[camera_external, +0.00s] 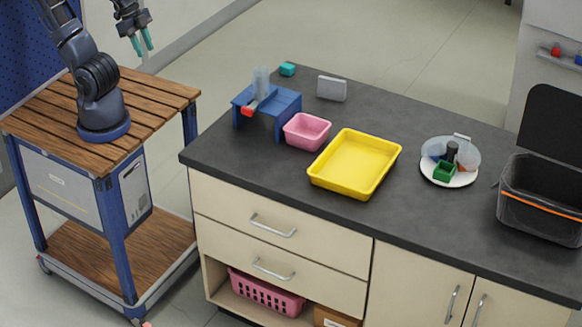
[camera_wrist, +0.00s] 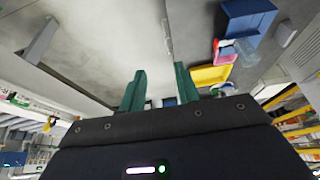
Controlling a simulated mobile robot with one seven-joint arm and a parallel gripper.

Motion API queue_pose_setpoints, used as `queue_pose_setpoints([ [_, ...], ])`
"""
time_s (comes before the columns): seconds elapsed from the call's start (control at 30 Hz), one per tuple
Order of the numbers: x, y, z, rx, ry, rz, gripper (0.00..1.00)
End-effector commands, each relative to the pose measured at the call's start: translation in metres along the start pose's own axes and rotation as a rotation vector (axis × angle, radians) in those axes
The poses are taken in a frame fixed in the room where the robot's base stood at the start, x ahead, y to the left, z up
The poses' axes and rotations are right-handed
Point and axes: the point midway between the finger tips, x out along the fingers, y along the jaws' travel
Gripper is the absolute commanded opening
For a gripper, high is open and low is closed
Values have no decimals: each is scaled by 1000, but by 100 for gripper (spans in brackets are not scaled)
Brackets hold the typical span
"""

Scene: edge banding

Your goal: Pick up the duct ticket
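I cannot tell for sure which thing is the duct ticket. A small pale grey upright plate or card (camera_external: 332,89) stands near the back edge of the dark counter, right of the blue stand, and may be it. No lettering is readable on it. My gripper (camera_external: 143,46) hangs in the air above and left of the counter, well apart from everything on it. Its teal fingers also show in the wrist view (camera_wrist: 160,88), spread with nothing between them.
A blue stand (camera_external: 284,100) holds a clear cylinder and a red piece. A teal block (camera_external: 287,69), pink bin (camera_external: 307,131), yellow tray (camera_external: 355,163), white plate (camera_external: 449,178) with items and black open box (camera_external: 541,198) share the counter (camera_external: 415,125). Its front left corner is clear.

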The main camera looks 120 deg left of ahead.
Motion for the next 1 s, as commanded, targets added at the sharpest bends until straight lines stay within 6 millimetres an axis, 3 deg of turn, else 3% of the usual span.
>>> queue_pose_setpoints([
  [0.17,0,0,0,0,0,0,32],
  [0.27,0,0,0,0,0,0,44],
  [0.57,-3,0,-2,0,2,0,44],
  [0.67,-16,0,-8,0,4,0,44],
  [0.8,-51,0,-22,0,6,0,44],
  [1.0,-38,4,-41,-181,-39,77,44],
])
